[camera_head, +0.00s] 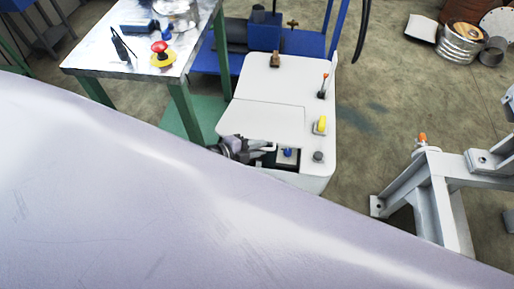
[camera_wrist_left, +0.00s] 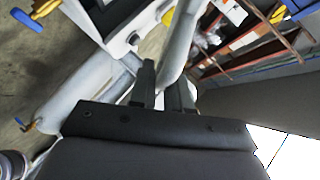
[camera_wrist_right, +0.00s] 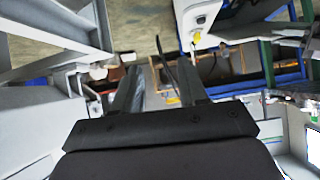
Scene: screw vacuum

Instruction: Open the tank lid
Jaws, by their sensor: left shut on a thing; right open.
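The white tank (camera_head: 285,80) stands on the floor in the middle of the head view. Its pale lid (camera_head: 262,120) is a flat panel on the near half of the top. Beyond the lid's near edge a dark gap shows. My left gripper (camera_head: 262,148) is at that near edge, shut on the lid there; the exact grip is hard to see. In the left wrist view the left gripper's fingers (camera_wrist_left: 163,85) show close together. My right gripper (camera_wrist_right: 155,88) shows in the right wrist view, open, with nothing visible between its fingers.
A metal-topped table (camera_head: 135,40) with green legs stands left of the tank. A grey steel frame (camera_head: 435,190) stands to the right, with bare floor between it and the tank. A blue knob (camera_head: 287,153) and yellow knob (camera_head: 320,124) sit on the tank. A large pale surface hides the foreground.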

